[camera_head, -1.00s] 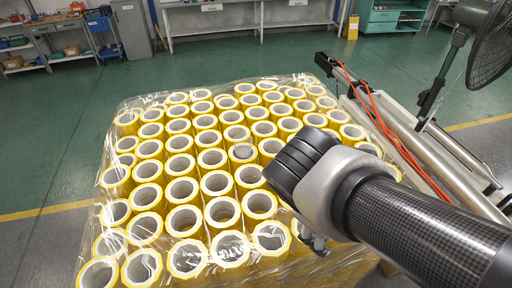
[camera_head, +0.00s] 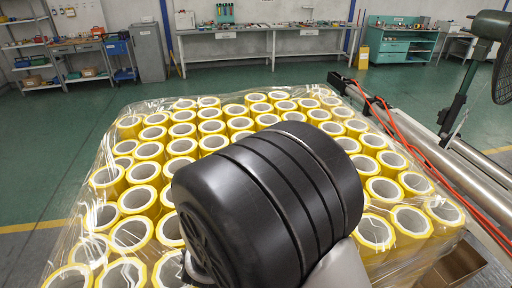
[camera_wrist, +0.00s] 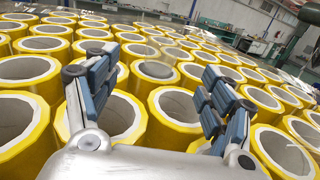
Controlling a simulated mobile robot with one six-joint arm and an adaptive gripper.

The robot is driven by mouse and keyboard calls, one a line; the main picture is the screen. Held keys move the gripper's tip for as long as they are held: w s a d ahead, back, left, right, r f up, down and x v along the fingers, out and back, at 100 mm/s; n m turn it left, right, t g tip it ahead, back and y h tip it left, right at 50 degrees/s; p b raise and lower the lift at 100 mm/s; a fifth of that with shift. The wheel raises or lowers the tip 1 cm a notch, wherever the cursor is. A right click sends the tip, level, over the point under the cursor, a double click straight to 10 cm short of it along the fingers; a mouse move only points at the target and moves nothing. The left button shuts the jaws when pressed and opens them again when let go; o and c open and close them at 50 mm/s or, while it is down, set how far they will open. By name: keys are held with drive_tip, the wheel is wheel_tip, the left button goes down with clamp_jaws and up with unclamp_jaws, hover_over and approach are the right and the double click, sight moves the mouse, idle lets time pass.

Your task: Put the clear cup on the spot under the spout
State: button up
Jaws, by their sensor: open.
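My gripper (camera_wrist: 160,68) is open in the wrist view, its two jointed fingers spread left and right above the yellow tape rolls, with nothing held between them. No clear cup can be made out for certain, and no spout is visible. In the head view my black arm joint covers the gripper and the middle of the rolls.
Upright yellow tape rolls (camera_head: 131,234) stand packed closely under clear wrap on a pallet-like stack. A metal rail frame with orange cables (camera_head: 415,145) runs along the right, beside a fan (camera_head: 503,70). Workbenches (camera_head: 225,45) and shelves stand at the back. Green floor is free at left.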

drive_tip(key=w, duration=0.3)
drive_tip(key=w+d, duration=0.1)
drive_tip(key=w, duration=0.2)
drive_tip(key=w+b, duration=0.1)
drive_tip(key=w, duration=0.2)
drive_tip(key=shift+w+d, duration=0.15)
drive_tip(key=shift+w, duration=0.2)
drive_tip(key=w, duration=0.2)
drive_tip(key=w+d, duration=0.1)
drive_tip(key=w, duration=0.2)
drive_tip(key=shift+w+f+b, duration=0.2)
drive_tip(key=shift+w+b, duration=0.05)
drive_tip(key=shift+b, duration=0.15)
drive_tip(key=shift+c, duration=0.5)
drive_tip(key=c, duration=1)
